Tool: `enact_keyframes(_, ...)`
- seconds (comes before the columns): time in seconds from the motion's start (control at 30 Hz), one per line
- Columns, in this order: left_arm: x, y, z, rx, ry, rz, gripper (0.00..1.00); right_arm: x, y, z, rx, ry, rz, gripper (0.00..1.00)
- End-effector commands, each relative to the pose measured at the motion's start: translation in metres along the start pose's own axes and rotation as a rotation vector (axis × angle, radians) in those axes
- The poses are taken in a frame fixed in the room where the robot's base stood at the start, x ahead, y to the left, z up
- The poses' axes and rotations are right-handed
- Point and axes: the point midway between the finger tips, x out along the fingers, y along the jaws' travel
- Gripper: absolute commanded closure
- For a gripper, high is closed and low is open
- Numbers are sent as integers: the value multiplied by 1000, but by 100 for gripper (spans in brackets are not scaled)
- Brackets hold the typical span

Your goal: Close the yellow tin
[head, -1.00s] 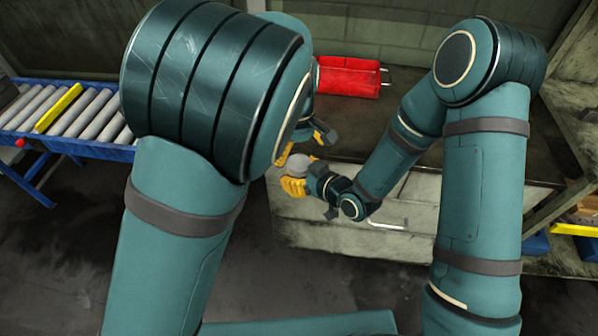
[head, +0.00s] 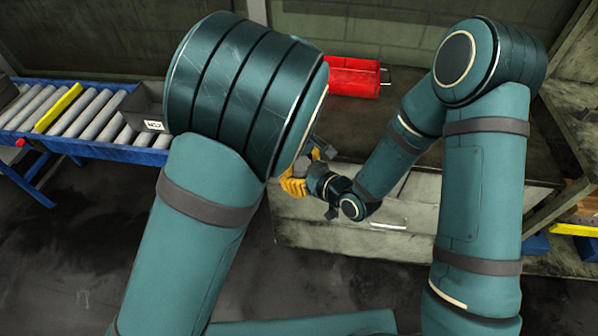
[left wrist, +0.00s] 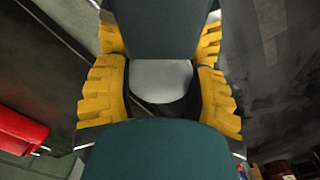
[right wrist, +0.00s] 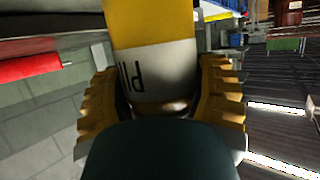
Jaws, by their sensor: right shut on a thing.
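The yellow tin (right wrist: 155,60) is upright or tilted, I cannot tell which; in the right wrist view it shows a yellow band and a white band with dark print. My right gripper (right wrist: 160,100) is shut around it, and in the head view that gripper (head: 294,182) is in front of the cabinet. My left gripper (head: 318,153) is close to the tin, partly hidden behind my left arm. In the left wrist view a pale grey-white round face (left wrist: 161,80) lies between the left gripper's yellow fingers. I cannot tell whether they touch it, or whether it is the lid.
A roller conveyor (head: 90,115) with a grey bin (head: 148,112) stands at the left. The cabinet (head: 330,230) is just beyond my right gripper. The floor at the left is clear.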

Motion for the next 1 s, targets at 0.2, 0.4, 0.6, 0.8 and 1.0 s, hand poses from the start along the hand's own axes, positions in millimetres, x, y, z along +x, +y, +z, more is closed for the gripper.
enact_keyframes(0.2,0,0,0,0,0,0,14,0,0,-1,0,2,1,100)
enact_keyframes(0.4,0,0,0,0,0,0,14,0,0,-1,0,2,1,100)
enact_keyframes(0.6,-10,0,0,0,1,2,14,0,0,-1,0,2,0,100)
enact_keyframes(0.8,-36,1,0,0,1,3,14,0,0,-1,0,2,0,100)
enact_keyframes(1.0,-46,0,0,0,1,0,14,0,0,-1,0,2,0,100)
